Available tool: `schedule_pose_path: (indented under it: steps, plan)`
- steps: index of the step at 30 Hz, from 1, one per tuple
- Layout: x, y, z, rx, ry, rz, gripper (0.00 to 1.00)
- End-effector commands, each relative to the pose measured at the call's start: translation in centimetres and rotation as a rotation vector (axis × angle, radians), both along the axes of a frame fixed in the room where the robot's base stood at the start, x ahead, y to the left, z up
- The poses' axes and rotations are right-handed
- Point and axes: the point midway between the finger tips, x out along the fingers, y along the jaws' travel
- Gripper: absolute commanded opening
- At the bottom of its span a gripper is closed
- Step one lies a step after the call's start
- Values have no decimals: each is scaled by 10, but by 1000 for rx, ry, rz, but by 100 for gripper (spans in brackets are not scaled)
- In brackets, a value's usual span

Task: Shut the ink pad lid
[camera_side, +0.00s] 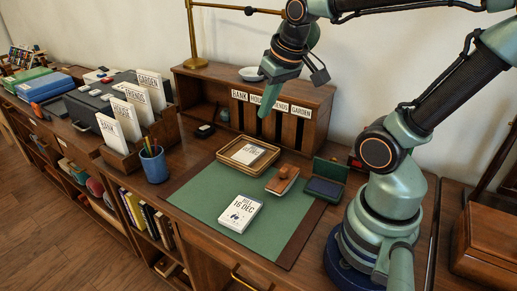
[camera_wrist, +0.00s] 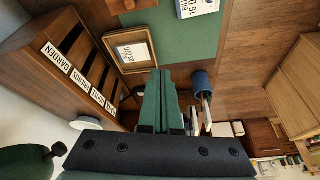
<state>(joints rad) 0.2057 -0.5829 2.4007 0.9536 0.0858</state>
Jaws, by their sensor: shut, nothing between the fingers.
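The ink pad (camera_side: 324,190) sits at the right edge of the green desk mat, with a dark pad in its base. Its green lid (camera_side: 331,170) stands raised at the back, so the pad is open. My gripper (camera_side: 266,112) is shut and empty, high in front of the pigeonhole shelf, up and to the left of the ink pad and well apart from it. In the wrist view its fingers (camera_wrist: 161,75) are together. The ink pad is not visible in that view.
A wooden stamp (camera_side: 282,179) lies left of the ink pad. A wooden tray (camera_side: 222,157) holds a card, and a bill card (camera_side: 240,213) lies on the green mat (camera_side: 201,200). A blue pencil cup (camera_side: 154,165) and labelled pigeonholes (camera_side: 298,133) stand around.

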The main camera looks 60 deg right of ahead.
Motion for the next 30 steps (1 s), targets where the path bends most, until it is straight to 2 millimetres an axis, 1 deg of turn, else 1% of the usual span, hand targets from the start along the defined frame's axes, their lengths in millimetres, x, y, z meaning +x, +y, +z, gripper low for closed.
schedule_pose_path:
  steps: [1, 2, 3, 5, 6, 8, 9, 12, 15, 18, 21, 26, 30]
  plan:
    - [-2, -26, -5, 21, 45, -112, 0]
    - [-4, -40, -8, 35, 69, -176, 0]
    - [-8, -58, -11, 54, 101, -261, 0]
    - [-15, -85, -17, 86, 147, -387, 0]
    - [-22, -103, -22, 108, 175, -470, 0]
    - [-34, -128, -28, 144, 218, -596, 0]
    - [-43, -145, -33, 168, 245, -676, 0]
    - [-68, -180, -45, 228, 303, -863, 0]
    - [-91, -205, -55, 278, 346, -1007, 0]
    - [-108, -220, -62, 313, 374, -1102, 0]
    - [-116, -227, -66, 331, 387, -1148, 0]
    - [-119, -227, -77, 337, 393, -1160, 0]
    - [-119, -223, -99, 337, 396, -1157, 0]
